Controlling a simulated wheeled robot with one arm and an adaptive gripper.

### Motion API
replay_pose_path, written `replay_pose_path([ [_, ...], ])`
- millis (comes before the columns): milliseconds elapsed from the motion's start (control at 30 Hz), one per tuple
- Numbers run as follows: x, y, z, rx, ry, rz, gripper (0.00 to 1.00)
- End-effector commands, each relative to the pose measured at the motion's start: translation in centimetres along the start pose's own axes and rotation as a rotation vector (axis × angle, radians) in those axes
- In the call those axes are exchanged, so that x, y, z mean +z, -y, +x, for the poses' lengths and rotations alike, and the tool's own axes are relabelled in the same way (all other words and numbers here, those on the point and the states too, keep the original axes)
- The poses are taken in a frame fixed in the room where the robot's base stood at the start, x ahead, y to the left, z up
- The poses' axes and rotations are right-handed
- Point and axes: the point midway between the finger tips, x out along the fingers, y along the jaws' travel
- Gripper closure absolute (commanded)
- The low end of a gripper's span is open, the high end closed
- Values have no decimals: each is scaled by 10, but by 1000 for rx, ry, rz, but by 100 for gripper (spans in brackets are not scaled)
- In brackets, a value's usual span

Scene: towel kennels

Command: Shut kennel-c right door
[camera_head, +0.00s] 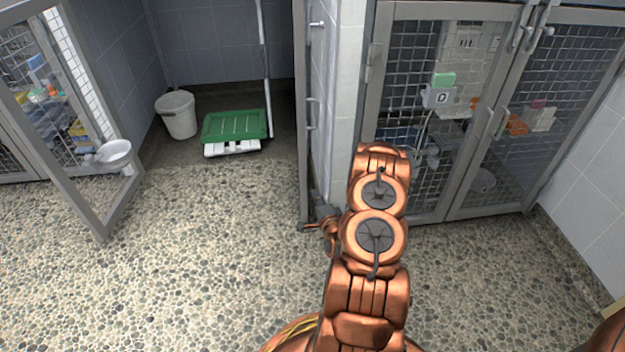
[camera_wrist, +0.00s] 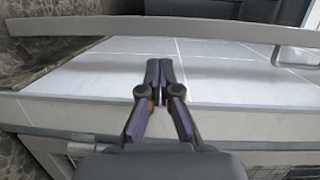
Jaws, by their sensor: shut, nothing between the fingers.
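Kennel-c is the open, grey-tiled bay in the middle of the head view. Its right door (camera_head: 303,110) stands swung out, seen nearly edge-on beside the white partition wall, with a handle on its right-hand side. My gripper (camera_wrist: 160,66) has its fingertips together and empty in the wrist view. A grey metal bar (camera_wrist: 110,34), which looks like part of the door frame, crosses beyond the fingertips; I cannot tell whether they touch. In the head view my copper arm hides much of the gripper, low between the door and the wall.
Kennel-c's left door (camera_head: 55,140) is open at the left and carries a white bowl (camera_head: 115,152). A white bucket (camera_head: 178,114) and green tray (camera_head: 235,125) are inside. Kennel D's doors (camera_head: 455,200) are closed at the right. The pebbled floor (camera_head: 190,260) in front is clear.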

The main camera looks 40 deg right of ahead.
Motion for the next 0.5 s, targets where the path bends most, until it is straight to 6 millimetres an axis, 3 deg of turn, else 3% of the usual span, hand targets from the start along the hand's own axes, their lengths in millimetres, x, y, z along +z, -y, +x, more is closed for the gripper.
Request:
replay_pose_path([
  [200, -10, -3, -9, -50, -36, 61, 100],
  [500, -9, -6, -1, -44, -33, 63, 100],
])
